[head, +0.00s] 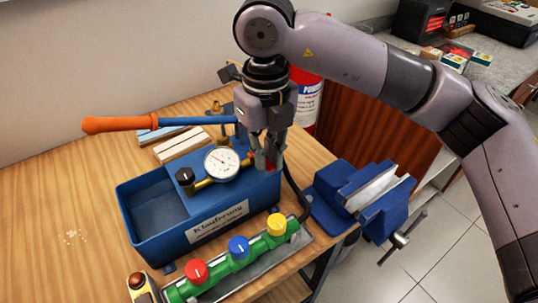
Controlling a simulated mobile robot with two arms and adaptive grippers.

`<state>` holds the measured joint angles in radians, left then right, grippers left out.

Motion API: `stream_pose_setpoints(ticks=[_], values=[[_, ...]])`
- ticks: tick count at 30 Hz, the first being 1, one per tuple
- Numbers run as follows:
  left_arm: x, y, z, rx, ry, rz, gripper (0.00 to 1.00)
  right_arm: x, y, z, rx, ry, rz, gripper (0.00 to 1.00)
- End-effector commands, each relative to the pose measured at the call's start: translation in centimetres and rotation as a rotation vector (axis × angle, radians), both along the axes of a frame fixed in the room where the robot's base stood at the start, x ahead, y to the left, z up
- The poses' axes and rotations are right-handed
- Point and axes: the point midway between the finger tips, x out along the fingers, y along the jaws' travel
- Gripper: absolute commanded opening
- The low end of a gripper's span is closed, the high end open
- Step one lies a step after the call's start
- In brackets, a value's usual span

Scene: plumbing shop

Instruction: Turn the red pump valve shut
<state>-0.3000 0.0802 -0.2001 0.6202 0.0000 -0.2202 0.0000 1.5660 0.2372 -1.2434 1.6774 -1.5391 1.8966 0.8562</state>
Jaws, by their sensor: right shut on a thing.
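The blue test pump (217,224) stands on the wooden table, with an open tank, a long lever with an orange grip (110,125) and a round dial gauge (221,163). The red pump valve (270,168) is at the right rear of the pump, and only a small red part shows between my fingers. My right gripper (266,160) points down from above and is shut on this valve. The fingers hide most of it, so its turn angle cannot be told. My left gripper is not in view.
A green manifold (257,246) with red, blue and yellow knobs lies in front of the pump. A blue vise (362,195) is at the right table edge. A black hose runs beside the pump. A red fire extinguisher (306,101) stands behind.

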Motion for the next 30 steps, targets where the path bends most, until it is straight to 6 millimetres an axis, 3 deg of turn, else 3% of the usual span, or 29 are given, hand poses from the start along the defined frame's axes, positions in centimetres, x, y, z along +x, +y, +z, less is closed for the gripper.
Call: stream_pose_setpoints(ticks=[14, 15, 24, 30], values=[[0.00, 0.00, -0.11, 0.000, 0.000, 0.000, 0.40, 0.06, 0.10, 0.19, 0.004, -0.004, -0.018, 0.00], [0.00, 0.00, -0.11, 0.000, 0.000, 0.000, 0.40, 0.06, 0.10, 0.19, 0.004, -0.004, -0.018, 0.12], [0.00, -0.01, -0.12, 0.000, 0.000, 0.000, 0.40, 0.01, 0.07, 0.09, 0.002, -0.001, -0.016, 0.32], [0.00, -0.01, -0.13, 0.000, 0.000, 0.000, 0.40, 0.00, 0.06, 0.05, 0.001, -0.001, -0.015, 0.32]])
